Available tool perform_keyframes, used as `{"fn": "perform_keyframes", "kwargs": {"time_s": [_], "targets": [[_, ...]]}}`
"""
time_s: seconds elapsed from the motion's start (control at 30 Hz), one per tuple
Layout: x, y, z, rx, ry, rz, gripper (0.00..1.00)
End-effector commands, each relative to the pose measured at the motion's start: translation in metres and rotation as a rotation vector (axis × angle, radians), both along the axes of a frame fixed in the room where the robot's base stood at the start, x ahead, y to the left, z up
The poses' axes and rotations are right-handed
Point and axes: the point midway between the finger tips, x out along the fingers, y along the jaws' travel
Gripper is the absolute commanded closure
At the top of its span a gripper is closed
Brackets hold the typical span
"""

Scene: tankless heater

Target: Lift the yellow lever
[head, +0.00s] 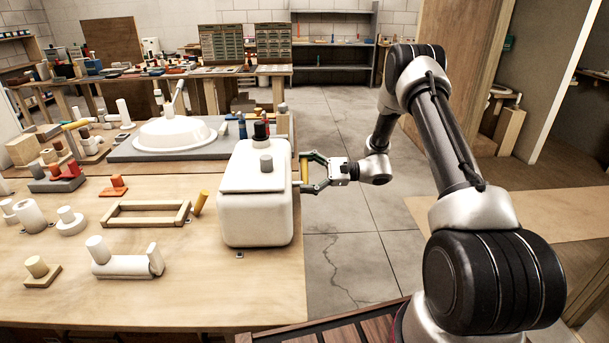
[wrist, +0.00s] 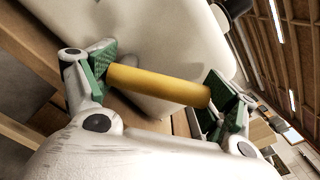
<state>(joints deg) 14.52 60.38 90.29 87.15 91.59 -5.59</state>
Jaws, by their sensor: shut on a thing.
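The yellow lever (wrist: 158,85) is a smooth cylinder beside the white heater body (wrist: 150,40) in the wrist view. In the head view, the lever (head: 304,171) shows as a thin upright yellow strip at the right side of the white heater (head: 255,205). My gripper (head: 309,172) reaches it from the right. In the wrist view, my gripper (wrist: 157,83) has one green-padded finger at each end of the lever, shut on it lengthwise. The exact contact at the far finger is hard to see.
The heater stands at the right edge of the wooden table (head: 180,285). A wooden frame (head: 147,214), a white basin (head: 174,136) and several small fittings lie to its left. Open concrete floor (head: 345,240) lies right of the table.

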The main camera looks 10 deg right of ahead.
Motion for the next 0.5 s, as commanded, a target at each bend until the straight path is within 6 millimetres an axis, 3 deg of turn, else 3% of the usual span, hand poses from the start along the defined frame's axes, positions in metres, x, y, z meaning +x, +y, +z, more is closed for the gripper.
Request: {"fn": "perform_keyframes", "kwargs": {"time_s": [0.5], "targets": [[-0.0057, 0.0012, 0.0057, -0.042, -0.214, 0.001, 0.57]]}}
